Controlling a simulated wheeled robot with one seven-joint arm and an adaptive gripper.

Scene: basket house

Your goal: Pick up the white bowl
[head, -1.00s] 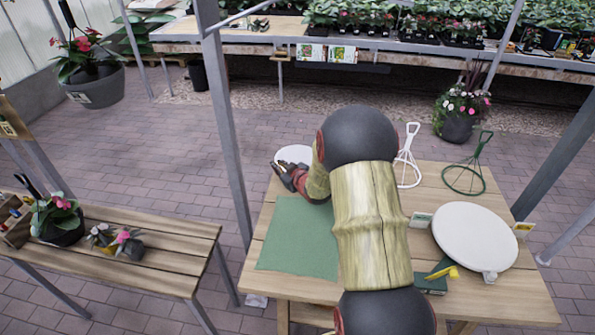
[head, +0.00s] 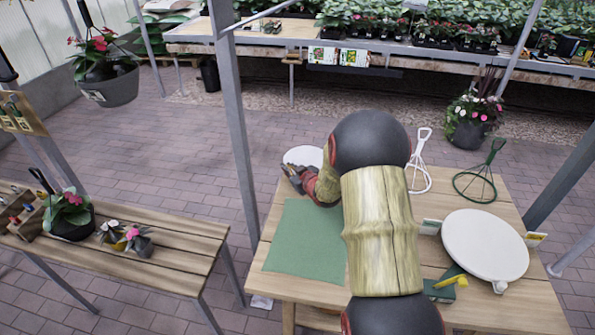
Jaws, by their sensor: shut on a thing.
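The white bowl (head: 304,155) is at the far left end of the wooden table (head: 262,298), partly hidden behind my arm. I see its round white top; whether it touches the table is hard to tell. My gripper (head: 289,171) is at the bowl's near left edge and shut on it. The fingertips are small and dark here, so the exact grip is unclear.
A green mat (head: 308,245) lies in front of the bowl. A white wire stand (head: 419,165), a green wire stand (head: 477,182) and a large white round plate (head: 485,245) are to the right. A grey post (head: 236,130) rises left of the table.

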